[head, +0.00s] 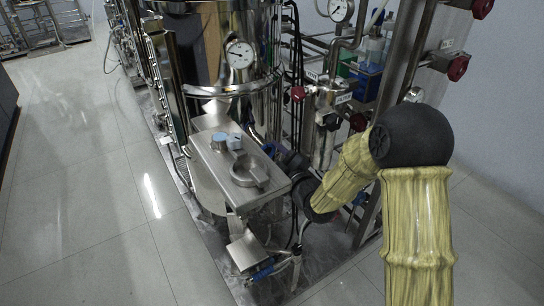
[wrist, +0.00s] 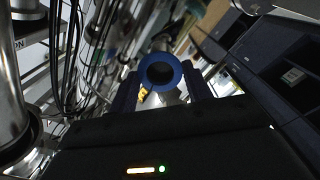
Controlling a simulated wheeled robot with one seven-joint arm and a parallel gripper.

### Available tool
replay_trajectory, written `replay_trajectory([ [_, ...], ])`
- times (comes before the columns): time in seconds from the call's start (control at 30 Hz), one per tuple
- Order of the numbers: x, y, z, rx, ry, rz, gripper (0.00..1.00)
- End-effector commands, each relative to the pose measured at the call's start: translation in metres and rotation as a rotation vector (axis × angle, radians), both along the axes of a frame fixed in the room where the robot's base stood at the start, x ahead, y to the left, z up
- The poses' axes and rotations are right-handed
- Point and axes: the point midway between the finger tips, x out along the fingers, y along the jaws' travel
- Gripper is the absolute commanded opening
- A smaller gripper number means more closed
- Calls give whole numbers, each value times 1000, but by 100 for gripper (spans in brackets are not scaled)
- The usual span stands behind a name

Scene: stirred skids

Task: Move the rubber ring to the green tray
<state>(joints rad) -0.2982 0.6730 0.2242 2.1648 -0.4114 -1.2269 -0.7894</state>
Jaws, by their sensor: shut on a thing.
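My gripper (wrist: 161,86) is shut on a blue rubber ring (wrist: 174,79), which sits between the two dark fingers in the wrist view. The ring's round opening faces the camera.
A steel shelf (head: 212,160) holds a blue-topped jar (head: 219,141), another small knob-like piece and a round metal dish (head: 249,172). A steel tank with a gauge (head: 240,54) stands behind it. Pipes and red-handled valves (head: 458,68) crowd the right. Open tiled floor lies left.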

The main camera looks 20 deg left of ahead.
Motion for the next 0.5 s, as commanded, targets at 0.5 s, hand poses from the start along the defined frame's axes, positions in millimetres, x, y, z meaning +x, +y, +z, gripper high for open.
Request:
replay_trajectory([
  [0.5,-6,-7,0,0,0,0,37],
])
